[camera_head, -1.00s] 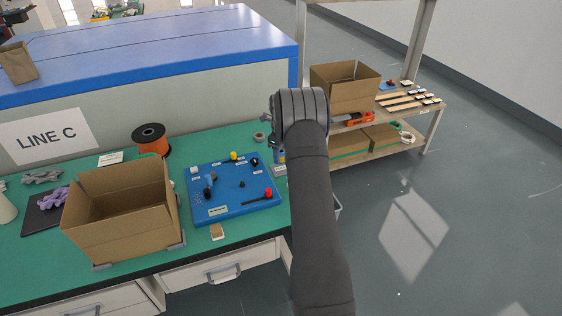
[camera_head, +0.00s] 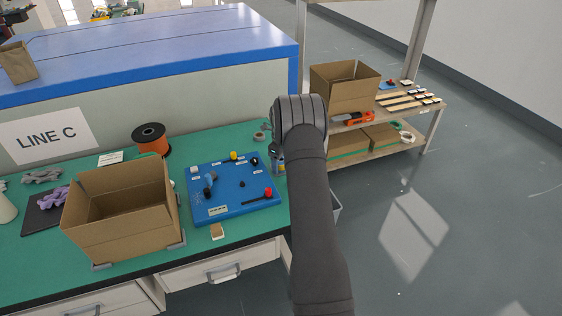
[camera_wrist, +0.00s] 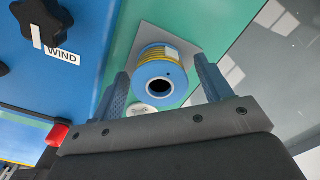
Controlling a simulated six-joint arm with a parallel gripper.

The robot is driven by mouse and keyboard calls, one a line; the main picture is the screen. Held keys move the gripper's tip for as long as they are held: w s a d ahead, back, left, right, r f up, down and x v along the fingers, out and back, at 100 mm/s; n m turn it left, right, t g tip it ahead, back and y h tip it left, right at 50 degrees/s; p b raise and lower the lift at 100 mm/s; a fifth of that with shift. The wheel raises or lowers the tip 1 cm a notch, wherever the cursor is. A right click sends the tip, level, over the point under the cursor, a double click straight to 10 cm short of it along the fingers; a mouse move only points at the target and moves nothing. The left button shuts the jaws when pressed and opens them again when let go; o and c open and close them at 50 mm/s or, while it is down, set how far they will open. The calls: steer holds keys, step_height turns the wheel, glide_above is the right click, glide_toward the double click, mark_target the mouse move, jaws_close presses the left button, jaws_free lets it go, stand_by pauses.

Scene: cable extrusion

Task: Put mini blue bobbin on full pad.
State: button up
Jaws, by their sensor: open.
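The mini blue bobbin (camera_wrist: 158,77), with a blue flange, dark centre hole and yellow winding, shows in the wrist view. It is between the two open fingers of my gripper (camera_wrist: 162,72), with a visible gap at the right finger; contact at the left finger is unclear. A plain grey square pad (camera_wrist: 150,36) lies behind the bobbin on the green bench top. No label shows on it here, and I cannot tell whether the bobbin touches it. In the head view my arm hides the fingers.
The blue board (camera_head: 225,205) with knobs and a red-ended lever lies left of my arm; its WIND label (camera_wrist: 62,57) shows close by. An open cardboard box (camera_head: 115,245) and an orange spool (camera_head: 150,139) stand further left. The bench's right edge is near my gripper.

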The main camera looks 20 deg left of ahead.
step_height(320, 180, up, 12)
steer(key=shift+r, duration=0.2)
stand_by(0.4)
step_height(320, 180, down, 12)
steer(key=shift+f, duration=0.2)
step_height(320, 180, up, 3)
steer(key=shift+f, duration=0.2)
steer(key=shift+r, duration=0.8)
